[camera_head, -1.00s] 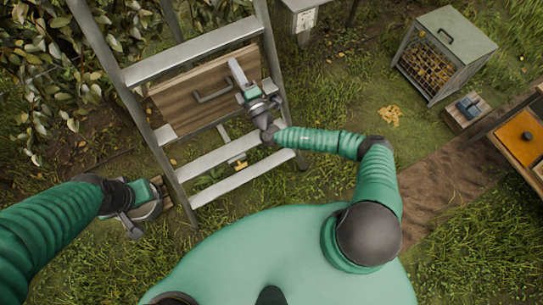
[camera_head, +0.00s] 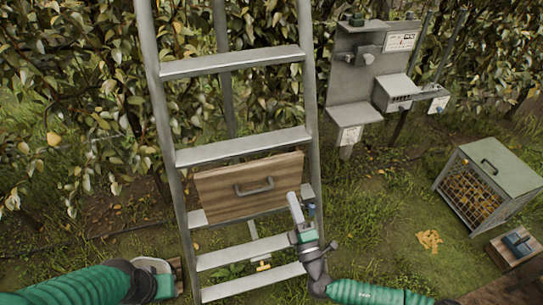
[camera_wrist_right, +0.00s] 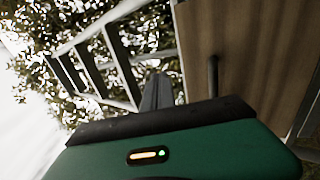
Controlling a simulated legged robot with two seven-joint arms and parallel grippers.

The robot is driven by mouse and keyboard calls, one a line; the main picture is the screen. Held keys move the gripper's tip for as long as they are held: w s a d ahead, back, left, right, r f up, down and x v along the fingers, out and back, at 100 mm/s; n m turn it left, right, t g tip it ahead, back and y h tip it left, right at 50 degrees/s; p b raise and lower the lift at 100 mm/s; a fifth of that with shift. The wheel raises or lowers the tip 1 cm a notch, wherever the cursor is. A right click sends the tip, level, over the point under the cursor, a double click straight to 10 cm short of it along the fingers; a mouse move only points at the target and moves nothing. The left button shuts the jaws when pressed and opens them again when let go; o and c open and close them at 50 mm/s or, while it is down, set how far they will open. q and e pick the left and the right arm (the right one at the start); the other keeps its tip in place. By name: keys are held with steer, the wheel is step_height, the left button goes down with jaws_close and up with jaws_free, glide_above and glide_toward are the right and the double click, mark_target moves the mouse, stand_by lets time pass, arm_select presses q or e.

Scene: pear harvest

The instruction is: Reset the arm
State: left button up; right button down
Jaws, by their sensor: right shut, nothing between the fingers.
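My right gripper (camera_head: 294,207) is in front of the ladder, at the lower right corner of the wooden panel (camera_head: 222,205) with a dark handle (camera_head: 254,187). It is shut and empty, its pale fingers pointing up. In the right wrist view its closed fingers (camera_wrist_right: 157,92) show beyond the green housing, with the wooden panel (camera_wrist_right: 250,60) and its handle on the right. I cannot tell whether it touches the panel. My left gripper (camera_head: 158,274) is at the lower left, mostly hidden by its own arm, so its jaws cannot be read.
The metal ladder (camera_head: 240,148) stands upright before leafy bushes. A grey post station (camera_head: 350,80) with labels stands at the back right. A mesh-sided cabinet (camera_head: 508,165) and a small wooden block (camera_head: 515,247) are at the right. Yellow bits (camera_head: 429,241) lie on the grass.

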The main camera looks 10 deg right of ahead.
steer(key=s+a+f+n+g+y+b, duration=0.2)
steer(key=s+a+f+n+g+y, duration=0.2)
steer(key=s+a+n+g+y, duration=0.65)
steer(key=s+a+f+n+g+y+b, duration=0.3)
steer(key=s+a+n+g+y, duration=0.4)
steer(key=n, duration=0.7)
steer(key=s+d+f+n+g+h+b, duration=0.2)
steer(key=s+f+n+g+h, duration=0.45)
steer(key=s+f+n, duration=0.35)
steer(key=s+d+f+n+g+h+b, duration=0.2)
steer(key=d+f+n+h+b, duration=0.1)
steer(key=d+n+h, duration=0.4)
steer(key=w+d+r+n+t+h+b, duration=0.3)
steer(key=w+d+r+n+t+h, duration=0.3)
steer(key=w+d+n, duration=0.3)
steer(key=shift+d+r+n+t+b, duration=0.3)
steer(key=shift+d+r+n, duration=0.3)
steer(key=shift+d+n, duration=0.55)
